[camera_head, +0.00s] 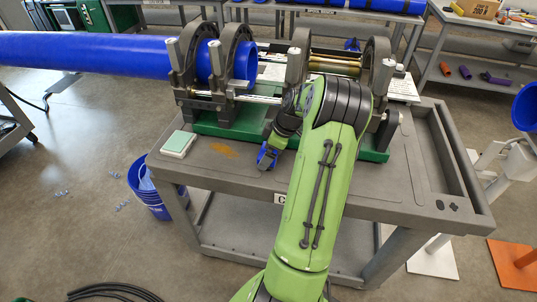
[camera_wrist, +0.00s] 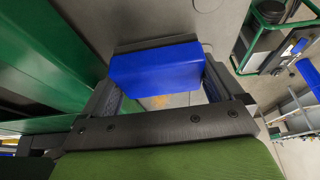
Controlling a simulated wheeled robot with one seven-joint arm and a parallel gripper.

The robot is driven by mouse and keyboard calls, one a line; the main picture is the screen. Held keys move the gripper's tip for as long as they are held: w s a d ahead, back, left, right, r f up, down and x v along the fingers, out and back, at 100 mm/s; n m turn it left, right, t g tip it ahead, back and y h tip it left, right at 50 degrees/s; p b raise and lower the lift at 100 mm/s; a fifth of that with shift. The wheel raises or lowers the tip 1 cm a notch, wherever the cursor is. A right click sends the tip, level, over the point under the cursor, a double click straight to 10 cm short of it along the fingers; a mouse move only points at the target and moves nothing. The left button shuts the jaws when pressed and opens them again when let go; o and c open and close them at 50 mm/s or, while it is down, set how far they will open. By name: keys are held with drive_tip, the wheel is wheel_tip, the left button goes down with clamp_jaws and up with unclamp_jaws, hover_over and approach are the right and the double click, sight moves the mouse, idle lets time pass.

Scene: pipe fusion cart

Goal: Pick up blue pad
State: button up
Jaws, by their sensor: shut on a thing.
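The blue pad (camera_wrist: 156,68) shows in the wrist view as a blue block between my two fingers. My gripper (camera_wrist: 160,88) is shut on it, with a finger at each side. A dark grey strip runs along the pad's far edge. In the head view my gripper (camera_head: 267,157) is over the front of the grey cart top, left of my green arm. A bit of blue shows at its fingertips. Whether the pad touches the cart top cannot be told.
The grey cart (camera_head: 250,184) carries a pipe fusion machine (camera_head: 228,117) with a green base and a long blue pipe (camera_head: 90,55). A white and green box (camera_head: 178,144) lies at the cart's left corner. A blue bucket (camera_head: 148,187) stands on the floor at left.

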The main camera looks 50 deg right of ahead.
wheel_tip(320, 180, up, 2)
drive_tip(key=shift+r, duration=0.1)
drive_tip(key=s+a, duration=0.3)
drive_tip(key=a, duration=0.5)
drive_tip(key=s+a, duration=0.4)
drive_tip(key=a, duration=0.4)
drive_tip(key=shift+a+f, duration=0.2)
drive_tip(key=shift+a, duration=0.1)
